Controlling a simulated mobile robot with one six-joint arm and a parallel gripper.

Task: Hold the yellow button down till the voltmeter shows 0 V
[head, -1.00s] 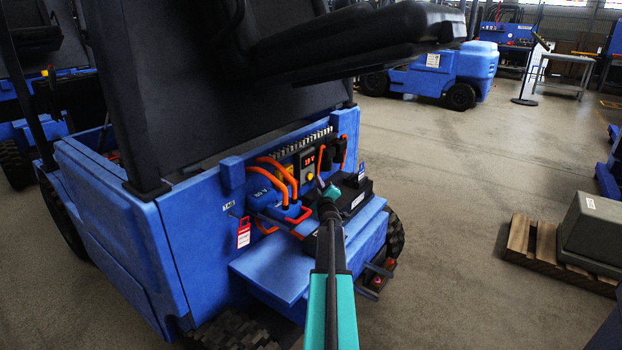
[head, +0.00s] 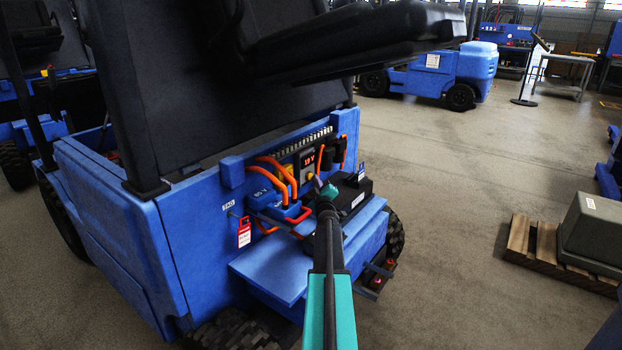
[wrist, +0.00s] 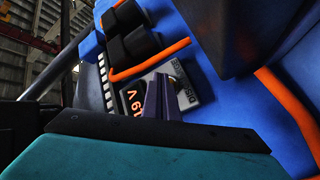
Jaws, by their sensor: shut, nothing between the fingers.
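The voltmeter (head: 307,159) is a dark box on the blue truck's panel with lit orange-red digits. It reads about 19 V, and its digits also show sideways in the wrist view (wrist: 132,103). The yellow button (head: 310,176) shows just below it in the head view. My gripper (head: 318,182) is shut and empty, its fingertips right at the button.
Orange cables (head: 272,172) and a blue 80 V box (head: 262,193) lie left of the button. A black box (head: 352,192) stands to the right. The black seat (head: 350,40) overhangs the panel. A red tag (head: 244,232) hangs at the left.

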